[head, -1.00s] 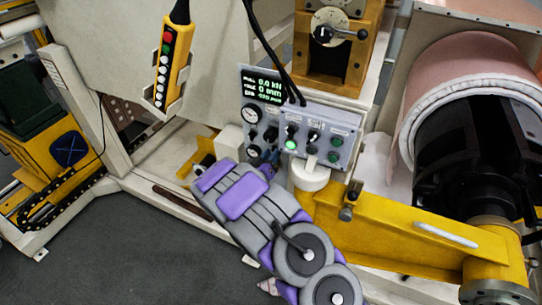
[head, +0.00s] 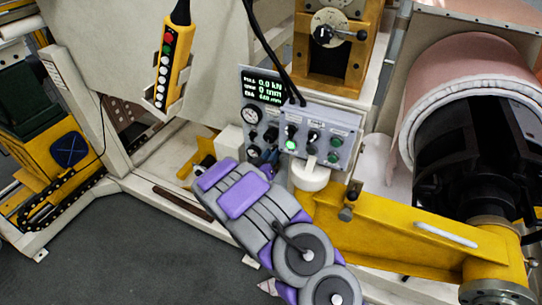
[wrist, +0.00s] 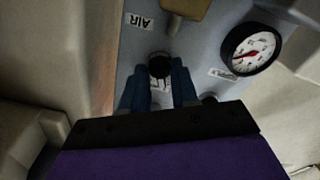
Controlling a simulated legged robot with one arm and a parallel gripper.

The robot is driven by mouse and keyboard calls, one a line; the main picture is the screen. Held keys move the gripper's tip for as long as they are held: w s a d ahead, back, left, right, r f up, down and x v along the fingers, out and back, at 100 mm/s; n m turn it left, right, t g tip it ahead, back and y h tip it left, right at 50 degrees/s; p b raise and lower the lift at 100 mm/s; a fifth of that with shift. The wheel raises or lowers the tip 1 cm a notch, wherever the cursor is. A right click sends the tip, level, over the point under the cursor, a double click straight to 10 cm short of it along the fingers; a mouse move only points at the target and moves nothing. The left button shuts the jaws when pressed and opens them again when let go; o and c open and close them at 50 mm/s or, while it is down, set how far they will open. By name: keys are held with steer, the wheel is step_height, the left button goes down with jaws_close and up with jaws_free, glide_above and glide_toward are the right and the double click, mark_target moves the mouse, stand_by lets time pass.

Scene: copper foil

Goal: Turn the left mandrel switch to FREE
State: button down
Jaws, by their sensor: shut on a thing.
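The grey control panel (head: 318,118) stands in the middle of the head view, with several black knobs and lit buttons. My gripper (head: 267,169) is at its lower left part, mostly hidden behind my purple and grey arm. In the wrist view, the two blue fingers of my gripper (wrist: 160,80) are shut on a black knob (wrist: 159,66) on the panel face. A small label under the knob is partly hidden by the fingers. An upside-down AIR label (wrist: 142,22) is close by. The panel's small lettering is too small to read in the head view, so I cannot tell which switch this is.
A gauge (wrist: 251,50) is right of the fingers in the wrist view. A white cylinder (head: 310,177) and a yellow beam (head: 400,232) are right of my arm. A yellow pendant (head: 172,66) hangs at upper left. Grey floor (head: 130,250) is clear at lower left.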

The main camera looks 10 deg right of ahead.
steer(key=m, duration=0.2)
steer(key=m+b, duration=0.1)
steer(key=m, duration=0.2)
steer(key=shift+a+f+m, duration=0.1)
steer(key=shift+f+m, duration=0.1)
steer(key=shift+m, duration=0.1)
steer(key=m+b, duration=0.2)
steer(key=m, duration=0.1)
steer(key=shift+m+b, duration=0.75)
steer(key=shift+m, duration=0.55)
steer(key=c, duration=1.2)
jaws_free()
steer(key=shift+w, duration=0.15)
steer(key=shift+r, duration=0.1)
steer(key=p+v, duration=0.2)
steer(key=v, duration=1.5)
steer(key=shift+a, duration=0.15)
